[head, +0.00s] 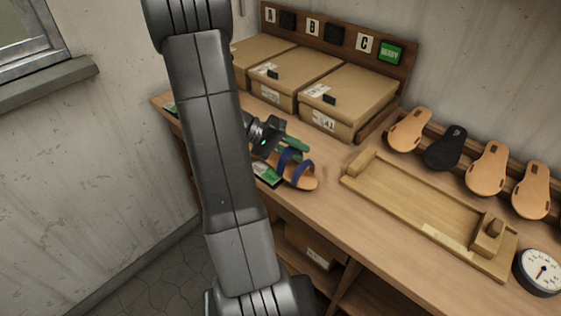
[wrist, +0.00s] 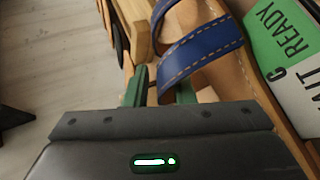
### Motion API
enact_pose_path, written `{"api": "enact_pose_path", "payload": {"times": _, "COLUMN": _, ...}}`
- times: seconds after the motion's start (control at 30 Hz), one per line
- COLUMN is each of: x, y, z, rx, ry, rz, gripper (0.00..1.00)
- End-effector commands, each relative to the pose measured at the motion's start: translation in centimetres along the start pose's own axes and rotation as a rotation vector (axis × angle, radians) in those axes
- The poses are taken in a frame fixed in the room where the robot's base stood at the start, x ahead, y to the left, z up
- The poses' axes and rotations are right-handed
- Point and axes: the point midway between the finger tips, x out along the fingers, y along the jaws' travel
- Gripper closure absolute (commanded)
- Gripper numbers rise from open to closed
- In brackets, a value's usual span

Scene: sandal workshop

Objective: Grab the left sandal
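One sandal with a tan sole and blue straps (head: 291,163) lies on the workbench, left of the wooden jig. In the wrist view its blue strap (wrist: 200,52) with pale stitching runs across the upper middle. My gripper (head: 294,149) is down at the sandal, its green fingers touching or very close to it. In the wrist view the green fingers (wrist: 160,88) sit on either side of the sandal's near edge, below the strap, with a narrow gap between them. Whether they clamp it is unclear. The gripper body hides the sandal's near end.
A green-and-white READY card (wrist: 290,45) lies beside the sandal. Cardboard boxes (head: 310,75) stand behind, under signs A, B and C. A wooden jig (head: 390,195), several sole blanks (head: 490,168) and a dial gauge (head: 540,270) are to the right. The bench edge is close to the sandal.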

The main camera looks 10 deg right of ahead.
Motion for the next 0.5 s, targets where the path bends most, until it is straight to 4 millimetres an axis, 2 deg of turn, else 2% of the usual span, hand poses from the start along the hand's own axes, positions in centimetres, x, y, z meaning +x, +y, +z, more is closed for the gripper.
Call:
{"api": "enact_pose_path", "payload": {"times": 0.03, "x": -0.02, "y": 0.00, "z": -0.01, "rx": 0.000, "ry": 0.000, "rz": 0.000, "gripper": 0.88}}
{"api": "enact_pose_path", "payload": {"times": 0.1, "x": -0.02, "y": 0.01, "z": -0.01, "rx": 0.000, "ry": 0.000, "rz": 0.000, "gripper": 1.00}}
{"api": "enact_pose_path", "payload": {"times": 0.5, "x": -0.05, "y": 0.04, "z": -0.02, "rx": 0.001, "ry": 0.000, "rz": 0.000, "gripper": 1.00}}
